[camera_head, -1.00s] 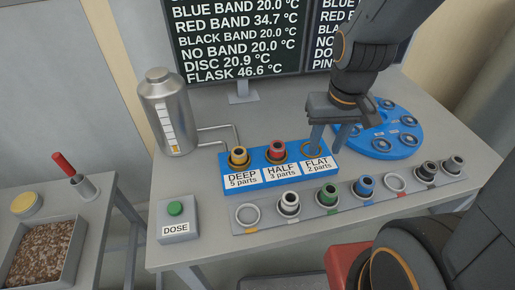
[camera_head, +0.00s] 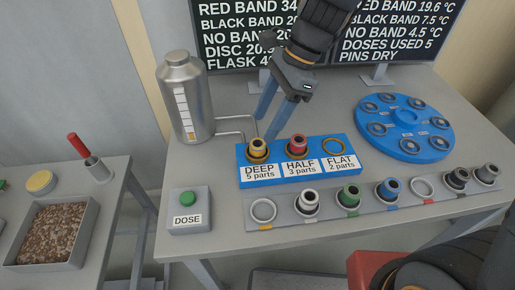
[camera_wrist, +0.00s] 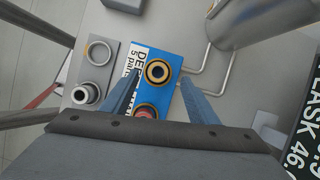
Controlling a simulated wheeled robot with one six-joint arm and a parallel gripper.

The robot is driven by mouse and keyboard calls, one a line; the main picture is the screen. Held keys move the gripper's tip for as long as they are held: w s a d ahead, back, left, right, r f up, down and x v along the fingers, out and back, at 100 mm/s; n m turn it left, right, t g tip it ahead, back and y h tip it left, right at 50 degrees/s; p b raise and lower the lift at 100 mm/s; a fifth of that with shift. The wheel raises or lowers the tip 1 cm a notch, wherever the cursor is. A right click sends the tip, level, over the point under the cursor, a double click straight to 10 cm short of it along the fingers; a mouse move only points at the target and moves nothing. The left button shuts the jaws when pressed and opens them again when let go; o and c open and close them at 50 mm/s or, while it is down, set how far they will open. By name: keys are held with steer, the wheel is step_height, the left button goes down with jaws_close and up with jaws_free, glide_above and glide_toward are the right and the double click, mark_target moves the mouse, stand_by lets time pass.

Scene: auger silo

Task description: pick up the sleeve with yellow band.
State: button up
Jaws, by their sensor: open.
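The sleeve with yellow band (camera_head: 258,149) stands upright in the DEEP place of the blue block (camera_head: 243,181). In the wrist view the sleeve (camera_wrist: 158,71) shows from above, ahead of and between the two blue fingers. My gripper (camera_head: 268,130) is open and empty, with its fingers pointing down above and behind the block near the yellow-band sleeve. In the wrist view my gripper (camera_wrist: 160,82) has its fingers wide apart, one on each side of the block's strip. The red-banded sleeve (camera_head: 297,146) stands in HALF, close beside it; FLAT holds only a ring.
A metal flask (camera_head: 184,100) with a pipe stands left of the block. A grey rack (camera_head: 372,213) with several banded sleeves lies in front. A blue disc (camera_head: 405,142) is at the right. The DOSE box (camera_head: 188,221) is front left.

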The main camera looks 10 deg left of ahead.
mark_target(257, 143)
steer(key=p+x, duration=0.1)
steer(key=x, duration=0.4)
steer(key=shift+s+f, duration=0.15)
steer(key=shift+f, duration=0.25)
jaws_close()
